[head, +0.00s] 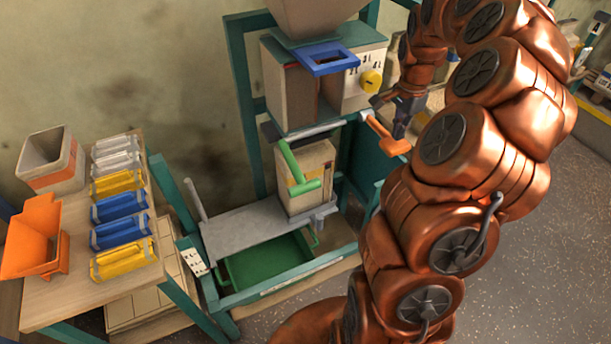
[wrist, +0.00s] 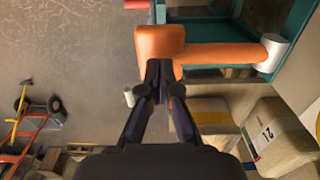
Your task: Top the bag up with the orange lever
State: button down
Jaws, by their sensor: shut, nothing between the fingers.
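The orange lever (head: 385,135) sticks out from the right side of the machine, below the yellow knob. In the wrist view its thick orange grip (wrist: 160,45) is at top centre, with the bar running right to a pale round pivot. My gripper (head: 399,134) is shut and empty, its fingertips (wrist: 158,72) at the near edge of the grip; whether they touch it I cannot tell. The beige bag (head: 318,160) stands upright on the grey shelf under the machine's outlet. The green lever (head: 303,184) crosses in front of it. The bag's contents are hidden.
A blue frame-like handle (head: 325,60) and a yellow knob (head: 371,81) sit higher on the machine. A green tray (head: 268,262) lies below the shelf. A side table at left holds an orange scoop (head: 33,240) and several coloured packs. My arm fills the right.

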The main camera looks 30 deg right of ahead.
aim_at(396, 142)
jog(key=shift+f+b, duration=1.9)
jog(key=shift+f, duration=0.7)
dwell(0.9)
notch_tip(396, 142, up, 9)
jog(key=shift+r+p, duration=0.15)
jog(key=shift+p, duration=0.5)
dwell(0.5)
jog(key=s+a+r+n+p, duration=0.1)
jog(key=s+a+n, duration=0.15)
jog(key=a, duration=0.45)
jog(key=s+a+r+n, duration=0.1)
jog(key=a+n, duration=0.3)
jog(key=a, duration=0.2)
jog(key=s+a+r+n+p, duration=0.1)
jog(key=a+r+n, duration=0.15)
jog(key=a, duration=0.45)
jog(key=s+a+f+n+g+p, duration=0.1)
jog(key=s+a+n, duration=0.3)
jog(key=s, duration=0.5)
jog(key=s+a+f+n+p, duration=0.1)
jog(key=s+a+f+n, duration=0.2)
jog(key=s+a+n, duration=0.2)
jog(key=s+a, duration=0.3)
jog(key=s, duration=0.2)
jog(key=shift+s+g, duration=0.15)
jog(key=shift+g, duration=0.25)
